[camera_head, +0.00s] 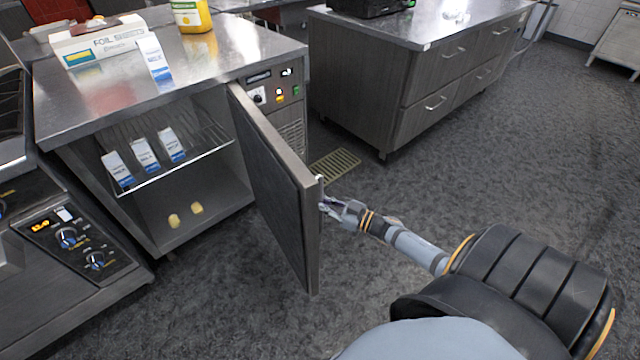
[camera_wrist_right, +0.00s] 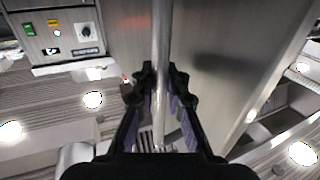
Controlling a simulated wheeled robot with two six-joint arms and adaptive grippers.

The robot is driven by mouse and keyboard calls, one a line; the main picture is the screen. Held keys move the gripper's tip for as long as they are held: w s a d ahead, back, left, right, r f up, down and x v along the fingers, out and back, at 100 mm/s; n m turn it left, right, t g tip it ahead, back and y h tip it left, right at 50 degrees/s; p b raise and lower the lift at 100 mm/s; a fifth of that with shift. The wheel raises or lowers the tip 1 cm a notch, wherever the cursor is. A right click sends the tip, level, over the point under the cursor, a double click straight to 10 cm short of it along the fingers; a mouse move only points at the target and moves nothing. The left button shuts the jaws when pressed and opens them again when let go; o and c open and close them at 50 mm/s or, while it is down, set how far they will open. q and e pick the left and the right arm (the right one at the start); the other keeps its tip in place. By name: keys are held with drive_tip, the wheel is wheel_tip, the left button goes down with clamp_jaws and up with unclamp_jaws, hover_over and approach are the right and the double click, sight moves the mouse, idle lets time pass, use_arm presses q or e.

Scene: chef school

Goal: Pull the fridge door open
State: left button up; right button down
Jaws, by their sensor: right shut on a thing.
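The fridge door (camera_head: 275,185) stands wide open, swung out from the low steel fridge, with its inner face toward the left. My right gripper (camera_head: 326,204) is at the door's free edge, shut on the door handle (camera_head: 320,183). In the right wrist view the handle (camera_wrist_right: 162,50) is a thin bar running between the two fingers of the gripper (camera_wrist_right: 158,85), with the door's flat face (camera_wrist_right: 215,60) behind it. Inside the fridge, cartons (camera_head: 145,154) stand on a wire shelf and two yellow pieces (camera_head: 185,214) lie on the bottom. My left gripper is not in view.
A foil box (camera_head: 100,42), a carton (camera_head: 154,62) and a yellow container (camera_head: 192,14) stand on the fridge's steel top. A control panel (camera_head: 272,92) is right of the opening. A stove (camera_head: 70,235) stands at left, a drawer counter (camera_head: 430,80) behind. Floor at right is clear.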

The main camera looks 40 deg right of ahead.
drive_tip(key=c, duration=1.5)
unclamp_jaws()
drive_tip(key=shift+s+f, duration=0.2)
drive_tip(key=shift+s, duration=0.05)
drive_tip(key=shift+o, duration=0.8)
drive_tip(key=shift+d+r, duration=0.1)
drive_tip(key=shift+w, duration=0.1)
drive_tip(key=v, duration=1.2)
